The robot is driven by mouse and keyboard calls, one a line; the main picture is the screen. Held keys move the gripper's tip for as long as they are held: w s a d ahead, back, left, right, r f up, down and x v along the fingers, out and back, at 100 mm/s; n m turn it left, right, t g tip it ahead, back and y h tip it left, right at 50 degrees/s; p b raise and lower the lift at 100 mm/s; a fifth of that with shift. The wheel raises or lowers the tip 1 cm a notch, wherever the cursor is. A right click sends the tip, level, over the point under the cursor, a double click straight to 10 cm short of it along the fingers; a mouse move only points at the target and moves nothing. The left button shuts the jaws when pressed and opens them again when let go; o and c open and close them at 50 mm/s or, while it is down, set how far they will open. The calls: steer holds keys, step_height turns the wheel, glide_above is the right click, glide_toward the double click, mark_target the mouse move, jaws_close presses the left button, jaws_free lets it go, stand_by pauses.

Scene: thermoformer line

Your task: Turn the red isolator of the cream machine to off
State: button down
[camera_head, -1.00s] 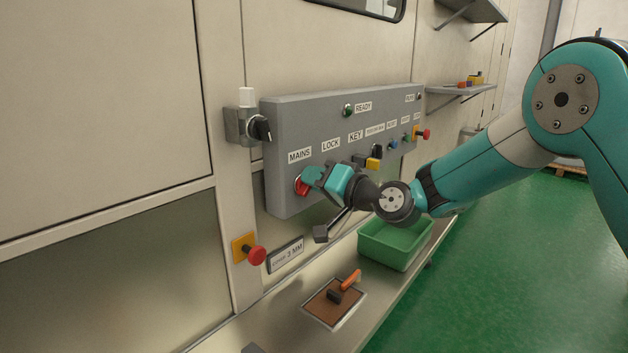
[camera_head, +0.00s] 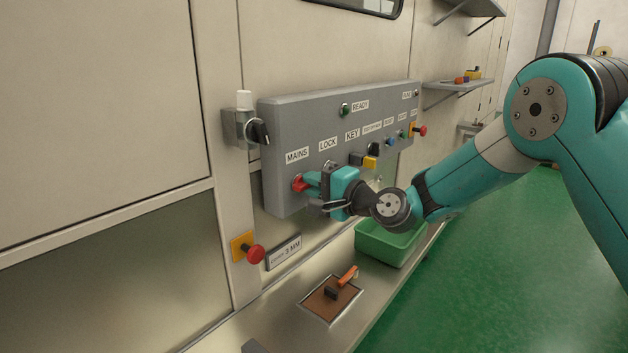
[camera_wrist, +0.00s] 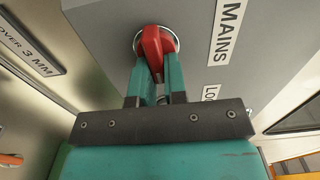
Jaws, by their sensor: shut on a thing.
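The red isolator (camera_head: 299,184) is a knob on a round pale plate under the MAINS label, at the left end of the grey control panel (camera_head: 275,130). The panel is fixed to the cream machine (camera_head: 110,90). In the wrist view the red isolator (camera_wrist: 154,44) stands between my two teal fingers. My gripper (camera_wrist: 156,70) is shut on it, with a finger on each side. In the head view my gripper (camera_head: 309,182) reaches it from the right, and the wrist hides the panel just right of the knob.
A red push button (camera_head: 255,254) on a yellow plate sits below the panel. A green bin (camera_head: 388,245) and a framed brown pad (camera_head: 330,298) with an orange-handled tool lie on the ledge. Green floor is free at the right.

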steer(key=shift+f, duration=0.15)
stand_by(0.4)
steer(key=c, duration=1.2)
jaws_free()
steer(key=shift+o, duration=0.2)
steer(key=b+v, duration=0.6)
steer(key=v, duration=1.1)
steer(key=shift+s+d, duration=0.2)
